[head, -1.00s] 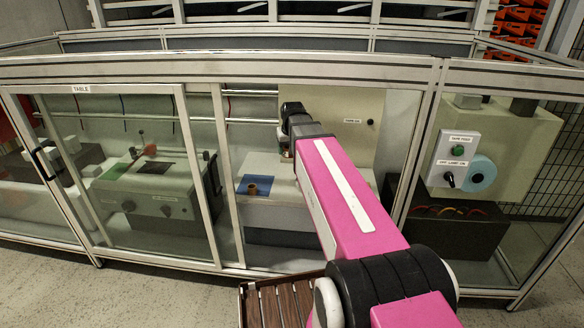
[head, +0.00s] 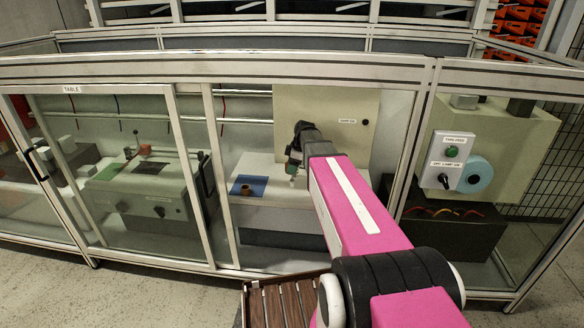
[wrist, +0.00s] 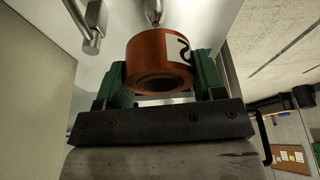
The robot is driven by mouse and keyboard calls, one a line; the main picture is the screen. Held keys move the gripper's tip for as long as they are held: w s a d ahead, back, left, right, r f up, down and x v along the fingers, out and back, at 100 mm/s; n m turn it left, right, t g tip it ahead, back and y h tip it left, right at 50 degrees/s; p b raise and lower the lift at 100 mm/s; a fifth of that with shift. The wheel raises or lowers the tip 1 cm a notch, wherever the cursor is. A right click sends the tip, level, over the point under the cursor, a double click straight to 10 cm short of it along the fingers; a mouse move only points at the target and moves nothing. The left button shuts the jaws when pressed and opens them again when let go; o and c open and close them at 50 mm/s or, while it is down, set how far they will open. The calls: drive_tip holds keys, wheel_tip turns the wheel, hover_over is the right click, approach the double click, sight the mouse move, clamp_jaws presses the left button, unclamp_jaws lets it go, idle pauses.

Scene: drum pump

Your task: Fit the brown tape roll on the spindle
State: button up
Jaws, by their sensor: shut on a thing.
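My gripper (wrist: 160,88) is shut on a brown tape roll (wrist: 150,50), with a green finger on each side of it. The roll has a white label with a black mark, and its open bore faces the wrist camera. In the head view my gripper (head: 293,160) is inside the glazed enclosure, in front of a beige panel; the held roll is hardly distinguishable there.
A metal rod fitting (wrist: 92,28) is at upper left in the wrist view. A sliding-door frame (head: 222,170) stands left of my arm.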

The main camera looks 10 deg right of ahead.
sight(292, 179)
drive_tip(key=shift+f+n, duration=0.3)
drive_tip(key=shift+f, duration=0.05)
drive_tip(key=shift+f, duration=0.15)
drive_tip(key=shift+f, duration=3.3)
drive_tip(key=o, duration=1.1)
drive_tip(key=shift+c, duration=0.2)
drive_tip(key=shift+r, duration=0.1)
